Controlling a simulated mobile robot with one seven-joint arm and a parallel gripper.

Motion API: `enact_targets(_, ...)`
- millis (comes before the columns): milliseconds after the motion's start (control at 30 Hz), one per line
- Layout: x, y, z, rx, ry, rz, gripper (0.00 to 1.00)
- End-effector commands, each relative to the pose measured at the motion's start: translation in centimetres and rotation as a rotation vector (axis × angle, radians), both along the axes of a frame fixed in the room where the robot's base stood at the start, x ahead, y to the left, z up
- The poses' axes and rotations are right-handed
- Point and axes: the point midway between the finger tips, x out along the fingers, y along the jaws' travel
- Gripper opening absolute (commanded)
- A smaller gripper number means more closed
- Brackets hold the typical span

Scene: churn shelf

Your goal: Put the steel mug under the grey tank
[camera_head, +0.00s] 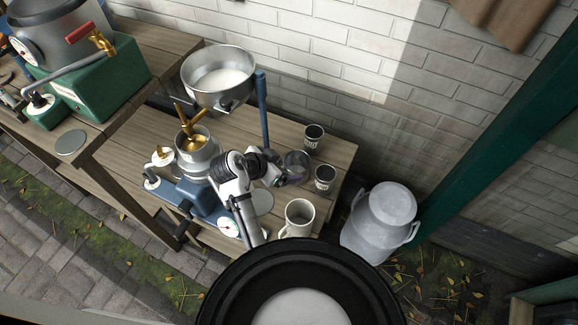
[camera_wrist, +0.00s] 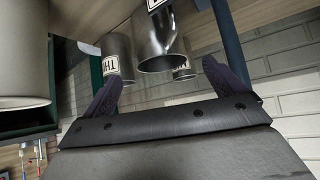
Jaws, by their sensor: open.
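The grey tank (camera_head: 62,28) stands on a green base at the upper left, with a brass tap and red handle. In the wrist view, which looks inverted, a steel mug (camera_wrist: 155,45) shows ahead between the fingers of my gripper (camera_wrist: 165,86). My gripper is open, with nothing visibly held. Two label-bearing metal cups stand near the mug, one behind (camera_head: 314,137) and one to the right (camera_head: 325,178). The arm partly hides the mug.
A cream mug (camera_head: 298,217) stands near the bench's front right. A blue separator with a steel bowl (camera_head: 219,78) and blue post (camera_head: 262,110) stands left of my gripper. A milk can (camera_head: 380,222) stands right of the bench. A round grey disc (camera_head: 71,142) lies below the tank.

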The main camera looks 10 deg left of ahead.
Motion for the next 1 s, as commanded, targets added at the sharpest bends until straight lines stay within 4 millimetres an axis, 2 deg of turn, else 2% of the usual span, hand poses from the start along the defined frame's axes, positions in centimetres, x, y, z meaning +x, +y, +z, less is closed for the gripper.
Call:
enact_targets(300,-0.4,0.4,-1.4,0.012,-0.003,0.011,0.95)
enact_targets(567,-0.5,0.2,-1.6,0.020,-0.001,0.008,0.95)
enact_targets(867,0.9,-1.1,-3.6,0.017,0.002,0.007,0.95)
enact_targets(1000,1.9,-1.8,-5.3,0.017,0.004,0.007,0.95)
